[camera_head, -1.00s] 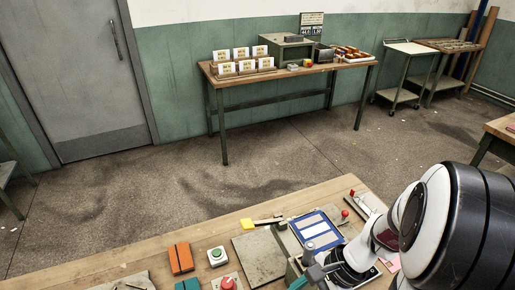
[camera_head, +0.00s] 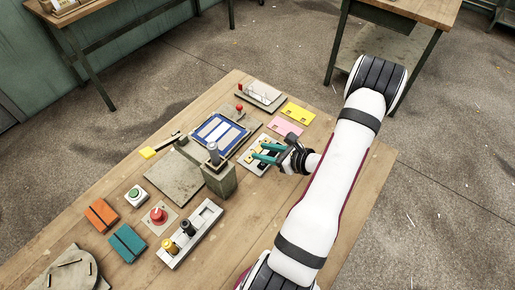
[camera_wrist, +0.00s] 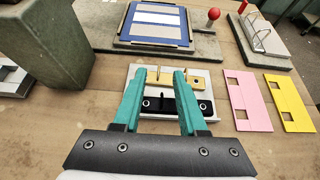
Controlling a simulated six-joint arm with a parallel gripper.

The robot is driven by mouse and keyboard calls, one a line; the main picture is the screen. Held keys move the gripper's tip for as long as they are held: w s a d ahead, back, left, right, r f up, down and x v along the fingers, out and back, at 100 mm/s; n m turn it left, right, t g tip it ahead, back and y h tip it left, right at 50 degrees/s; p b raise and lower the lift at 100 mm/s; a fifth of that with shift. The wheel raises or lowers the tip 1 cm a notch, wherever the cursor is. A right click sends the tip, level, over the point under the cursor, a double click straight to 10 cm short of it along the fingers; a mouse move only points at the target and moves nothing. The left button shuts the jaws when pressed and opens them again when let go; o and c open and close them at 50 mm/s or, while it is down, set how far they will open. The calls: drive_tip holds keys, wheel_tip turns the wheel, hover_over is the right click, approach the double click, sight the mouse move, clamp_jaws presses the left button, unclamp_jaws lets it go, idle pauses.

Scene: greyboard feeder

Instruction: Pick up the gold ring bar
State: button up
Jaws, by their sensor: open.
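The gold ring bar (camera_wrist: 163,78) lies across the far part of a small pale tray (camera_wrist: 214,104) in the wrist view. My right finger hides part of the bar. A black bar (camera_wrist: 160,104) with a round hole toward each end lies nearer in the same tray. My gripper (camera_wrist: 159,78) is open, with its teal fingers apart over the tray and nothing held between them. In the head view my gripper (camera_head: 257,152) is over this tray, to the right of the blue-framed panel. I cannot tell how high the fingertips are above the bar.
The blue-framed panel (camera_wrist: 154,24) and a red-knobbed lever (camera_wrist: 213,14) stand beyond the tray. A grey-green block (camera_wrist: 45,45) rises at the left. Flat pink (camera_wrist: 248,103) and yellow (camera_wrist: 290,103) plates lie to the right. Bare wood separates the tray and block.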

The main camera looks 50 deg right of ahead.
sight(256, 151)
drive_tip(key=x, duration=0.4)
drive_tip(key=shift+w+a+f, duration=0.1)
drive_tip(key=shift+w+f, duration=0.05)
clamp_jaws()
